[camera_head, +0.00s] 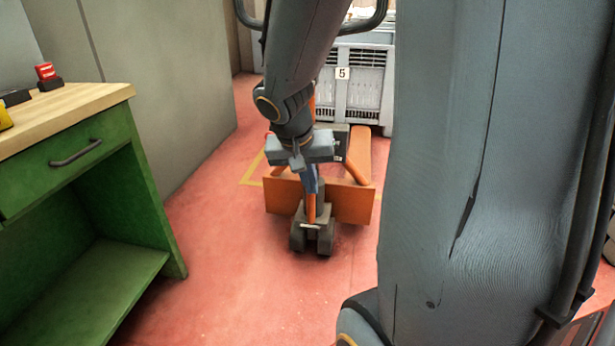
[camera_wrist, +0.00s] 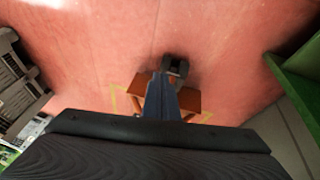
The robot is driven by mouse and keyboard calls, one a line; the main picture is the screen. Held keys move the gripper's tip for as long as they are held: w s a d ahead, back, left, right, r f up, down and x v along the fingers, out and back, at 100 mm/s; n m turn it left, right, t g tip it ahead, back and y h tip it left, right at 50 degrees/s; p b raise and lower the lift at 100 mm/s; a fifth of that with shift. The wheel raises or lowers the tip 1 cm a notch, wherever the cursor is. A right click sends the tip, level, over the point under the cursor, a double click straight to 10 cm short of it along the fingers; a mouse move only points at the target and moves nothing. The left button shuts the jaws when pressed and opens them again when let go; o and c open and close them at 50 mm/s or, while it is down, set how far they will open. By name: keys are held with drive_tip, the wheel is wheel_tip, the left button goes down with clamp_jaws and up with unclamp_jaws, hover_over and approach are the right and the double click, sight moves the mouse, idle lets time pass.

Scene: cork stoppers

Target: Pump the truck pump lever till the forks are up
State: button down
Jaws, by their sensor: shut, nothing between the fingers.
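The orange pallet truck (camera_head: 352,203) stands on the red floor ahead, with its dark steering wheels (camera_head: 313,240) toward me. One orange fork (camera_head: 357,150) shows behind it, pointing at a crate; the other is mostly hidden by my arm. How high the forks stand cannot be told. A short orange piece of the pump lever (camera_head: 311,208) shows above the wheels; the rest is hidden behind my wrist. My gripper (camera_head: 310,186) is shut and points down over the truck's front. In the wrist view, its closed fingers (camera_wrist: 162,92) overlap the truck (camera_wrist: 190,101); contact with the lever cannot be told.
A grey crate marked 5 (camera_head: 364,88) stands behind the truck. A green workbench (camera_head: 150,190) with a wooden top is at the left. A yellow floor line (camera_head: 250,170) runs beside the truck. Red floor is clear in front of the truck. My arm blocks much of the right.

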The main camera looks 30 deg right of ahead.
drive_tip(key=shift+s+a+r, duration=0.1)
drive_tip(key=shift+a, duration=0.15)
